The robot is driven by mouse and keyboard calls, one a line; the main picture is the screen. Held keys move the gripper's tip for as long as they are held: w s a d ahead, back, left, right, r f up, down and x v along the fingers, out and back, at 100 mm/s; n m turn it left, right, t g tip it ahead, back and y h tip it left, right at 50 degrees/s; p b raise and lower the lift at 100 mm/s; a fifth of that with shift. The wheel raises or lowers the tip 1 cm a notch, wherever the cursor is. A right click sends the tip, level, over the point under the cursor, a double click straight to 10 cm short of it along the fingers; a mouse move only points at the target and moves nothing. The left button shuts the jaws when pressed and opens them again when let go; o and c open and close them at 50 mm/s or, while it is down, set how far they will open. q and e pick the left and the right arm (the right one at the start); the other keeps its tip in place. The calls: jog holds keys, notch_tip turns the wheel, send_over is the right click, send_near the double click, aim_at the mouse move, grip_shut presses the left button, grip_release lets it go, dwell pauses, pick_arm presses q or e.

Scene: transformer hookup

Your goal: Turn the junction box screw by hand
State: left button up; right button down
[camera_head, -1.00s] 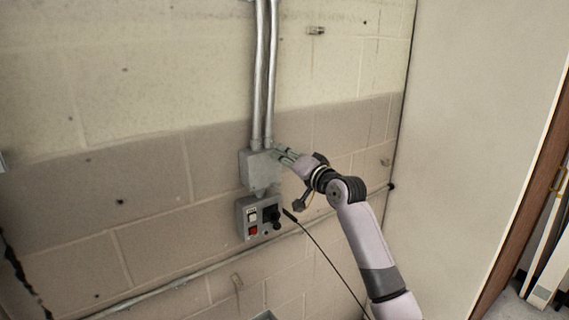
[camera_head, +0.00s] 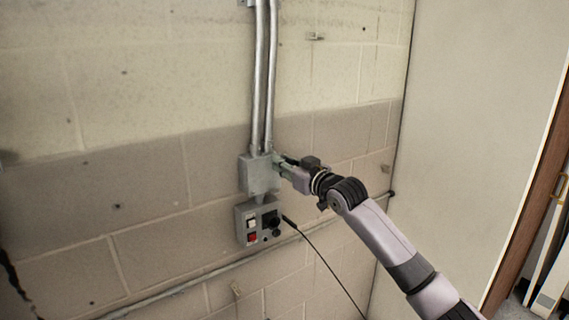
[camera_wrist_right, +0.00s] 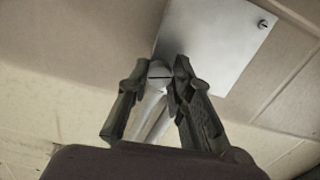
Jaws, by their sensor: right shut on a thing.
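The grey junction box (camera_head: 260,178) is fixed to the wall at the lower end of two vertical conduits. In the right wrist view its flat metal cover (camera_wrist_right: 215,42) fills the upper middle. A slotted junction box screw (camera_wrist_right: 160,72) shows at one cover corner, between my right fingertips. A second slotted screw (camera_wrist_right: 263,24) sits free at another corner. My right gripper (camera_head: 279,163) is at the box's upper right corner in the head view; it also shows in the wrist view (camera_wrist_right: 164,74), shut on the near screw. My left gripper is not in view.
A control box (camera_head: 246,222) with a red switch and a black knob hangs just below. A black cable (camera_head: 322,254) runs down from beside it. A horizontal pipe (camera_head: 180,287) crosses the wall. A pale panel (camera_head: 470,130) stands at the right.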

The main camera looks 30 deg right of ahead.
jog(key=shift+d+n+p, duration=0.1)
jog(key=shift+n+p, duration=1.8)
jog(key=shift+n, duration=3)
jog(key=c, duration=1.4)
grip_release()
jog(key=s, duration=0.4)
jog(key=s+d, duration=0.1)
jog(key=s, duration=0.7)
jog(key=shift+d, duration=0.3)
